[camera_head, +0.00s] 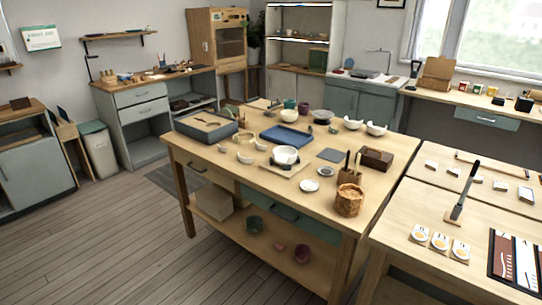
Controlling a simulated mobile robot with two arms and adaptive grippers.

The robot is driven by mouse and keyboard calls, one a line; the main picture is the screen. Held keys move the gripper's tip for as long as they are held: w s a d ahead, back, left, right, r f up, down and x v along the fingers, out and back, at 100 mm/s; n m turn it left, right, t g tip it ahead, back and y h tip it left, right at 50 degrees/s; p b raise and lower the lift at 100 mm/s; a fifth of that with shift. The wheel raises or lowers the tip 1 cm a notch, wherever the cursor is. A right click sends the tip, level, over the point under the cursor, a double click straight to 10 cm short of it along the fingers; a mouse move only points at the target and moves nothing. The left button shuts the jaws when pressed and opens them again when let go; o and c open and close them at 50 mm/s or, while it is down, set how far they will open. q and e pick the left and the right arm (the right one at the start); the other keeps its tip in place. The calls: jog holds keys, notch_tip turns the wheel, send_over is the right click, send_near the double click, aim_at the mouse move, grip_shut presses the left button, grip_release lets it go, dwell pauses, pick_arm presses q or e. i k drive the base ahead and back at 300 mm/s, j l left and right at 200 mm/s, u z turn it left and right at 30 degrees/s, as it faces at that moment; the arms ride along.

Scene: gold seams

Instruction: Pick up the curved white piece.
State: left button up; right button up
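Several small white pieces lie on the wooden worktable (225,170) in the middle of the view. One curved white piece (246,158) lies on the front left part of the tabletop. Another small white piece (222,148) lies left of it, and one more (261,145) lies behind it to the right. I cannot tell which of them the task means. A white bowl (285,154) sits in a dark holder to their right. Neither of my grippers is in view.
A grey tray box (206,125) stands at the table's left end, a blue tray (286,137) at the back. A woven basket (348,200) and a wooden box (376,158) stand right. Another table (405,260) is close on the right. The floor (110,235) at left is clear.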

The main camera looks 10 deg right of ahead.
aim_at(221, 148)
jog(key=i+j+z, duration=0.1)
jog(key=i+j, duration=0.4)
jog(key=i, duration=0.2)
jog(key=i+j+z, duration=0.1)
jog(key=i+j, duration=0.5)
